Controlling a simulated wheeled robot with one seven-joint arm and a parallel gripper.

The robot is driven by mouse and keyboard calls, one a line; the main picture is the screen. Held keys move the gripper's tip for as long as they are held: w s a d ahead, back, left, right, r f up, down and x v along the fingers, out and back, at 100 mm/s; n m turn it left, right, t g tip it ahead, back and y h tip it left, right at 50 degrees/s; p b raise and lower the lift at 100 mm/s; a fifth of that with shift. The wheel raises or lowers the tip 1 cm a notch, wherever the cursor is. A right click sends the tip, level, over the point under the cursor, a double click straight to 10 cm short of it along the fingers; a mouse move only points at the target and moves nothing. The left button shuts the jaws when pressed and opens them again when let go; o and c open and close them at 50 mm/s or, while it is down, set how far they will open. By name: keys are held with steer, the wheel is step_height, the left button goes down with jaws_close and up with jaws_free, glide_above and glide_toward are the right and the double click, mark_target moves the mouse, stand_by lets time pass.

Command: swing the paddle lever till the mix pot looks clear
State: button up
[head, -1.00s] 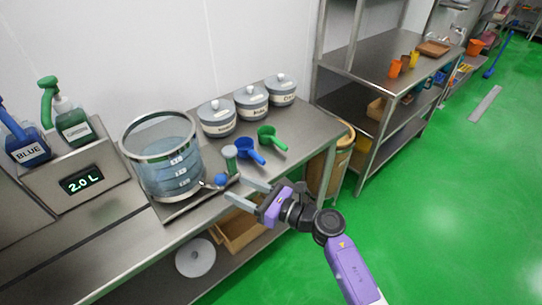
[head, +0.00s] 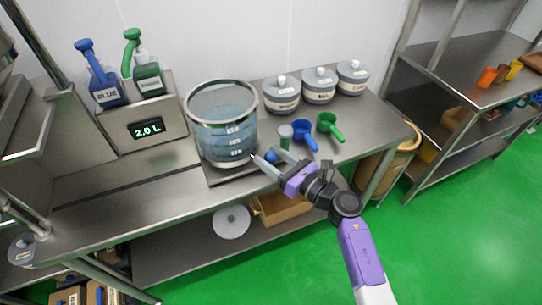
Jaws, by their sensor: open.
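The mix pot (head: 222,112) is a large clear vessel with a metal rim, holding pale bluish, see-through liquid. It has several small level labels on its front. The paddle lever's blue ball knob (head: 270,157) is at the pot's lower right, partly hidden by my fingers; the paddle itself cannot be made out. My gripper (head: 266,155) is open, its fingertips pointing left toward the pot with the knob appearing between them. Whether a finger touches the knob cannot be told.
Lidded grey pots (head: 281,98) line the wall. Blue (head: 105,88) and green (head: 147,78) pump bottles stand above a "2.0 L" display (head: 148,130). The left counter is clear.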

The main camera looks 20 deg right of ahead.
steer(key=shift+c, duration=0.4)
jaws_close()
stand_by(0.9)
